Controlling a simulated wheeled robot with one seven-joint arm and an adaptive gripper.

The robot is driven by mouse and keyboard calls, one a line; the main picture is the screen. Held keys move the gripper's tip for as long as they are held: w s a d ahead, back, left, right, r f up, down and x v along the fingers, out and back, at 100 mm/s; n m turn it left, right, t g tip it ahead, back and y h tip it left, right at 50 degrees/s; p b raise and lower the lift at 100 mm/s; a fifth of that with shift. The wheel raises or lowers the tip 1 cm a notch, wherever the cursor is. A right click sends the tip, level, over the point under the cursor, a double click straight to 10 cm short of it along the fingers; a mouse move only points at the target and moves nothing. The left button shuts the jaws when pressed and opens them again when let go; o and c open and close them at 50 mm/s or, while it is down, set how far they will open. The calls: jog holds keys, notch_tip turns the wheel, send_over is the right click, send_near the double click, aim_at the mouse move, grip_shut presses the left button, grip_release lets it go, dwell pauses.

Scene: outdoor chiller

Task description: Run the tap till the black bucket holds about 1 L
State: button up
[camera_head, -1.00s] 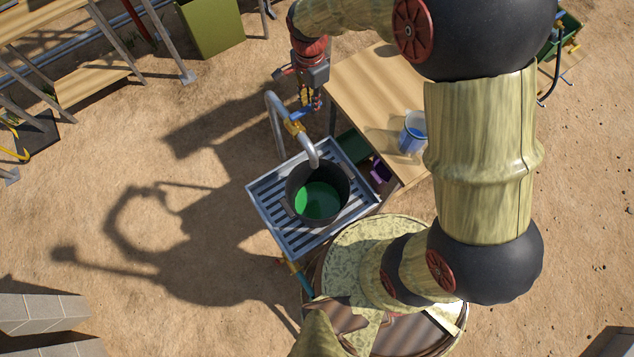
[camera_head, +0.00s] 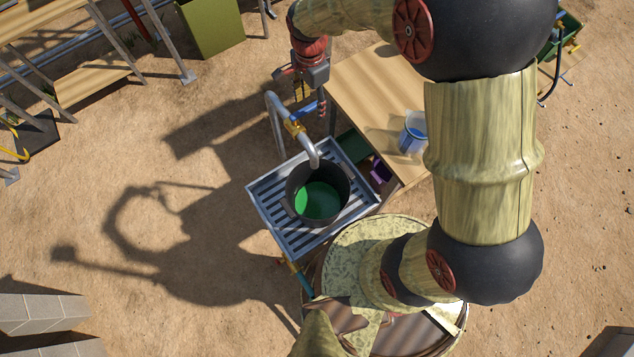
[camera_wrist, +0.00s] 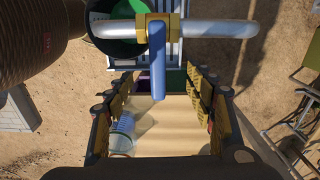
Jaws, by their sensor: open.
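The black bucket (camera_head: 293,190) stands upright on a slatted metal grate under the spout of the tap (camera_head: 313,153). Its inside shows a green surface; I cannot tell how much water is in it, and no stream is clearly visible. The tap is a grey bent pipe with a brass valve body (camera_head: 294,127) and a blue lever (camera_head: 306,110). In the wrist view, the lever (camera_wrist: 158,70) points toward my gripper, with its end near the space between the fingers. My gripper (camera_wrist: 158,108) is open, with its fingers apart on either side and clear of the lever. The bucket also shows partly at the top (camera_wrist: 113,47).
A wooden table (camera_head: 365,85) stands right of the tap, with a clear blue-tinted container (camera_head: 413,132) near its edge. The slatted grate (camera_head: 268,196) adjoins the table. A green bin (camera_head: 212,25) and wooden shelving (camera_head: 95,80) stand at the back left. Sandy ground lies open to the left.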

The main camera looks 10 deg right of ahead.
aim_at(311, 105)
jog(key=shift+r+p, duration=2.15)
jog(key=shift+r, duration=1.35)
notch_tip(311, 105, up, 12)
